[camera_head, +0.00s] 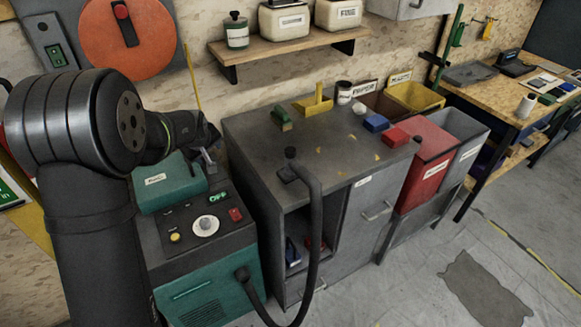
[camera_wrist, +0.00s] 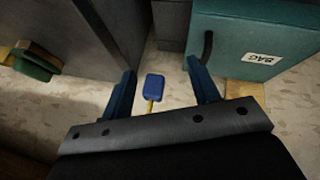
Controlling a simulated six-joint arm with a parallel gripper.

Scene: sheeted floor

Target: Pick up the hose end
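The black hose (camera_head: 316,215) rises in an arch from the front of the teal machine (camera_head: 205,280) to the top of the grey cabinet (camera_head: 345,165). Its end (camera_head: 290,154) is at the cabinet top's near left edge, by a small dark piece. My gripper (camera_head: 208,158) is left of the hose end, apart from it, above the teal machine. In the wrist view my gripper (camera_wrist: 160,66) has its two blue fingers wide apart with nothing held. A blue block on a yellow stick (camera_wrist: 154,88) shows beyond the gap. I cannot make out the hose in the wrist view.
A teal bag box (camera_head: 168,185) sits on the machine, close to my gripper. The cabinet top holds a yellow tool (camera_head: 314,103), a blue block (camera_head: 376,123) and a red block (camera_head: 396,138). A shelf (camera_head: 285,45) is above. Floor at the right is open.

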